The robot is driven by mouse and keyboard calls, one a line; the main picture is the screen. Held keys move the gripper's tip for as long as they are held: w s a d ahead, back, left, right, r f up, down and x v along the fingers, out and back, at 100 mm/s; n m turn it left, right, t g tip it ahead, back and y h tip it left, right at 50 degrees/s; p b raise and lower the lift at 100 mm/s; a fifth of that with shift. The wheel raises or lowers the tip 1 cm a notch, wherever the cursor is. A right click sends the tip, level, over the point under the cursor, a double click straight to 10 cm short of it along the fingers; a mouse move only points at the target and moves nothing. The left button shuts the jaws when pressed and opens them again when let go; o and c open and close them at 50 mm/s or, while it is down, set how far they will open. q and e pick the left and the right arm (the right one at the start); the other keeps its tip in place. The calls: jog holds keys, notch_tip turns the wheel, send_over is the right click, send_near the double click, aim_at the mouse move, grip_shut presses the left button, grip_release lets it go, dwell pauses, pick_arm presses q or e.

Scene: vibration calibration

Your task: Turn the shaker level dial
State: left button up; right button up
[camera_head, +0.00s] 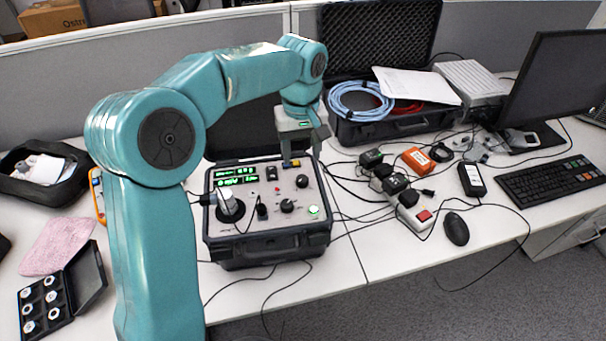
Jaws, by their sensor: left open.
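The shaker calibrator (267,238) is a black case with a light grey panel on the desk. Its panel carries green lit displays (236,179), a large round shaker head (230,206) at left, and dark knobs. One dark knob (302,181) sits at upper right and another (288,205) at lower middle. I cannot read the labels, so I cannot tell which is the level dial. My left gripper (301,153) is open, pointing down over the panel's back right edge, above the upper-right knob. No contact with a knob can be seen. My right gripper is not in view.
An open black case (395,128) with blue cable (362,100) stands behind right. A power strip (413,215) with several plugs, a mouse (456,228), keyboard (551,181) and monitor (560,85) lie right. A small black box (60,295) is at lower left. Loose cables cross the desk.

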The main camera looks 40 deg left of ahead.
aim_at(302, 178)
pick_arm(q)
notch_tip(302, 178, down, 8)
jog(key=shift+r, duration=0.2)
jog(key=shift+w+f, duration=0.15)
jog(key=shift+f, duration=0.15)
jog(key=c, duration=1.1)
